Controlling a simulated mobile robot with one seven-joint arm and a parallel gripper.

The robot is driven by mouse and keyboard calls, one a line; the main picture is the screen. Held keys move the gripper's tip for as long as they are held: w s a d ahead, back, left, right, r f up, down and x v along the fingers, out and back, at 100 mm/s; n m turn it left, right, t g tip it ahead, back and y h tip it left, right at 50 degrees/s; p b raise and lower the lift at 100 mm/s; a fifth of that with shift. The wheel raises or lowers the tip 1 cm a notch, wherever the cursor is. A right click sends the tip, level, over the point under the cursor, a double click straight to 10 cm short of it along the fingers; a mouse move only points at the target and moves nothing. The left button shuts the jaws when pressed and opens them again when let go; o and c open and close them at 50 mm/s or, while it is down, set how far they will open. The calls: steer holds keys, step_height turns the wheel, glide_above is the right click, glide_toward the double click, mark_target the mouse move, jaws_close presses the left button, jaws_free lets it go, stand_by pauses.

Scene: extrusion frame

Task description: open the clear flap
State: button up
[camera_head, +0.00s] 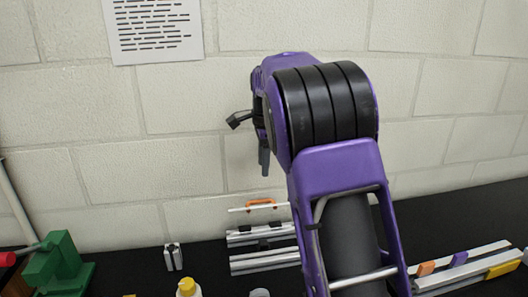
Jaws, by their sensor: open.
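The extrusion frame (262,264) lies on the black bench against the wall, with silver bars and dark hinge-like blocks; my arm hides its right part. An orange handle (260,203) stands at its back, by a thin pale bar. The clear flap itself is hard to make out; I cannot tell its exact position. My purple arm reaches up and forward over the bench. My gripper (249,146) hangs above the orange handle, apart from it, with its dark fingers spread and nothing seen between them. The arm hides part of the gripper.
A green vise (58,268) stands at the left. A small silver profile piece (173,257) and a yellow-capped bottle (187,288) are left of the frame. A pale rail with coloured blocks (460,268) lies at the right. The block wall (140,170) is close behind.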

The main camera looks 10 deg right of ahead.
mark_target(264, 211)
steer(key=r, duration=0.3)
steer(key=shift+s+r, duration=0.3)
steer(key=shift+s, duration=0.05)
steer(key=shift+f+n+b, duration=0.3)
steer(key=c, duration=0.5)
steer(key=shift+s+d+f+n+b, duration=0.1)
steer(key=shift+s+f+n+b, duration=0.1)
steer(key=shift+f+n+b, duration=0.25)
steer(key=shift+c, duration=1.1)
steer(key=s+f+n+t+b, duration=0.1)
steer(key=n+b, duration=0.1)
steer(key=n, duration=0.2)
steer(key=s+f+n+t+b, duration=0.1)
steer(key=f+n+b, duration=0.1)
steer(key=n, duration=0.2)
steer(key=s+f+n+t+b, duration=0.1)
steer(key=f+n+b, duration=0.1)
steer(key=n, duration=0.2)
steer(key=shift+d, duration=0.15)
jaws_close()
steer(key=w+f+n+b, duration=0.1)
steer(key=f, duration=0.2)
steer(key=w+f+n+b, duration=0.1)
steer(key=f+n, duration=0.1)
steer(key=f, duration=0.1)
steer(key=w+f+n+t+b, duration=0.1)
steer(key=w+f, duration=0.1)
steer(key=f, duration=0.2)
steer(key=shift+a+n, duration=0.2)
steer(key=shift+n, duration=0.05)
